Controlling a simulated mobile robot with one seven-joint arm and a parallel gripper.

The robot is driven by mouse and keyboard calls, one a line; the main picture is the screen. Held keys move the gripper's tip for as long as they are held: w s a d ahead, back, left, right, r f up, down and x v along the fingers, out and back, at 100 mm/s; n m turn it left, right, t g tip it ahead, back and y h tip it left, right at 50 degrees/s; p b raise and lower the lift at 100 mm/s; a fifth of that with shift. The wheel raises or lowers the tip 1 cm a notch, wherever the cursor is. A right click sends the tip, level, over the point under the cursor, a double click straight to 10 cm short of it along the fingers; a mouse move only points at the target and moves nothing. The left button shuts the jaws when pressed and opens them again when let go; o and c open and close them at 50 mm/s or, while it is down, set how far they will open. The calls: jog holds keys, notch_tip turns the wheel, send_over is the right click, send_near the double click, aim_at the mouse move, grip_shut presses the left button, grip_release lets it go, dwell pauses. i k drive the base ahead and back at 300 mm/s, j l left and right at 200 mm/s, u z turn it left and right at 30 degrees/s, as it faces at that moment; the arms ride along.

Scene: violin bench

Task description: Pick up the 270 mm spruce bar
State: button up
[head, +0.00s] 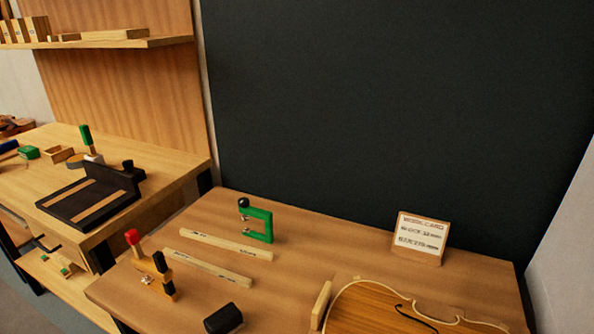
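Two pale wooden bars lie flat and apart on the near bench. The farther bar (225,244) lies just in front of the green clamp. The nearer bar (210,269) lies beside the red-and-black-tipped wooden clamp. Both carry small dark markings that are too small to read, so I cannot tell which is the 270 mm spruce bar. My gripper is not in view.
A green clamp (262,222) and a wooden clamp (153,267) stand near the bars. A black block (223,319), a violin body (385,310) and a work card (421,238) share the bench (320,262). A second bench (165,172) stands left.

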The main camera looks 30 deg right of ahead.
aim_at(255, 252)
jog(key=k+z, duration=0.25)
jog(key=z, duration=0.15)
jog(key=k+z, duration=0.25)
jog(key=z, duration=0.15)
jog(key=k+l+z, duration=0.1)
jog(key=k+z, duration=0.25)
jog(key=i, duration=0.1)
